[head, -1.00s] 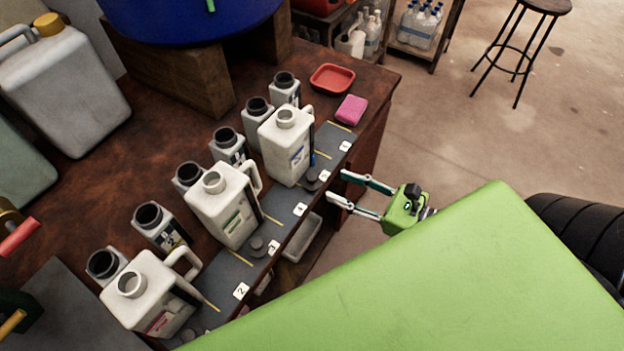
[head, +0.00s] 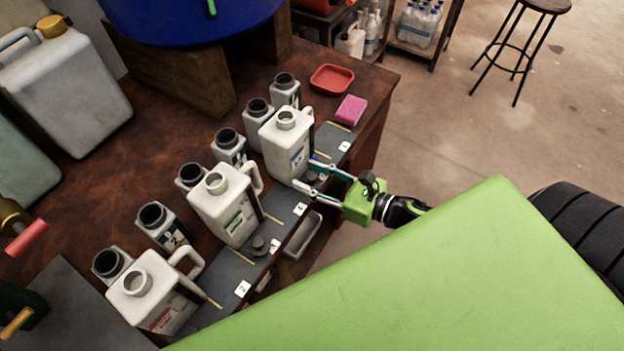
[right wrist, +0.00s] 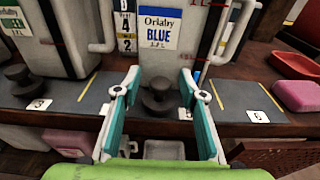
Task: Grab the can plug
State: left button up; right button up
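A dark grey can plug (right wrist: 158,97) stands on the grey mat in front of a white can (right wrist: 165,50) labelled "Orlaby BLUE". In the head view the plug (head: 312,177) is partly hidden by my right gripper (head: 302,173). That gripper is open, and in the right wrist view its fingers (right wrist: 160,82) are spread, one on each side of the plug, with a visible gap on both sides. The can stands upright just behind the plug, its open neck (head: 286,119) uncovered. My left gripper is not in view.
A second plug (head: 258,244) sits on the mat by another white can (head: 226,205). Several black-mouthed bottles stand behind the cans. A pink sponge (head: 351,109) and red tray (head: 332,78) lie at the far end. A pale tray (head: 303,237) is below the table edge.

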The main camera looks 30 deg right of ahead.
jog(key=c, duration=0.9)
jog(key=shift+r, duration=0.1)
